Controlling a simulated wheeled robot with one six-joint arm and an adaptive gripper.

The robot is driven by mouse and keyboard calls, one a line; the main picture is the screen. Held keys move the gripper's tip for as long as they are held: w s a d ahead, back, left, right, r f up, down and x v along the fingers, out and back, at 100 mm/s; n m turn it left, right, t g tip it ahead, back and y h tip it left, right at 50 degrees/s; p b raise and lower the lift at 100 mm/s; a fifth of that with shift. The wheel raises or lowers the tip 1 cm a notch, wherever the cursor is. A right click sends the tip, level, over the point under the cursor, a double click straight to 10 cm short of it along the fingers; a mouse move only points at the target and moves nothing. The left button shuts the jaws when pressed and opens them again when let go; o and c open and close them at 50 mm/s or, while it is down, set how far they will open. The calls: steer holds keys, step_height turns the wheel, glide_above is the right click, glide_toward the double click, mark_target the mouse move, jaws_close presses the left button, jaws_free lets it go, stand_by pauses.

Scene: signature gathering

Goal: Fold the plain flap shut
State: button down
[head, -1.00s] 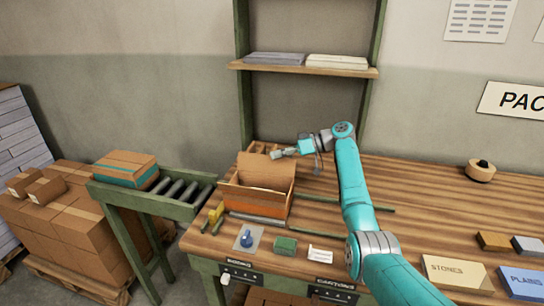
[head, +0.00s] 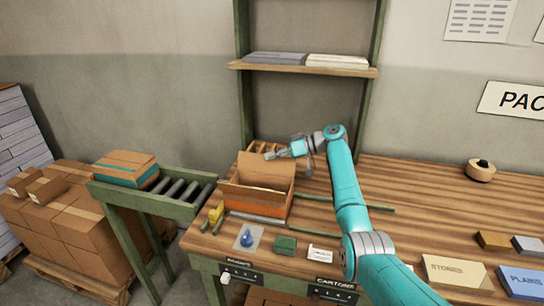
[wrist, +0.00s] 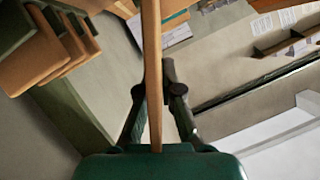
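An open brown carton (head: 256,200) with an orange lower front band stands at the left of the bench. Whether this is the plain flap, I cannot tell. In the wrist view a thin brown strip (wrist: 153,60), likely a flap seen edge-on, runs between the two dark fingers (wrist: 158,93). The fingers stand close on either side of it. Whether they pinch it is not clear.
A roller conveyor (head: 180,190) with a taped carton (head: 126,168) is at left. A shelf (head: 300,70) stands behind.

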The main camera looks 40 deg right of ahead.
mark_target(268, 162)
steer(key=shift+a, duration=0.1)
steer(key=a+n+h, duration=0.1)
steer(key=s+a+n+t+h, duration=0.1)
steer(key=n, duration=0.1)
steer(key=shift+s+r, duration=0.3)
steer(key=n, duration=0.1)
steer(key=s+a+n+t+h, duration=0.1)
steer(key=shift+s+a+f+n, duration=0.15)
steer(key=shift+a+f+n, duration=0.05)
steer(key=shift+a+n, duration=0.1)
steer(key=a+n+t, duration=0.1)
steer(key=s+f+n+t+h, duration=0.1)
steer(key=n, duration=0.1)
steer(key=shift+s+a+f+h, duration=0.1)
steer(key=shift+s+a+h, duration=0.1)
steer(key=shift+a+h, duration=0.15)
steer(key=shift+s+a+f+n+t+h, duration=0.25)
steer(key=shift+f+n+t, duration=0.15)
steer(key=shift+n, duration=0.35)
steer(key=shift+s+a+f+n+t+h, duration=0.15)
steer(key=shift+a+f+n+t+h, duration=0.2)
steer(key=shift+n, duration=0.4)
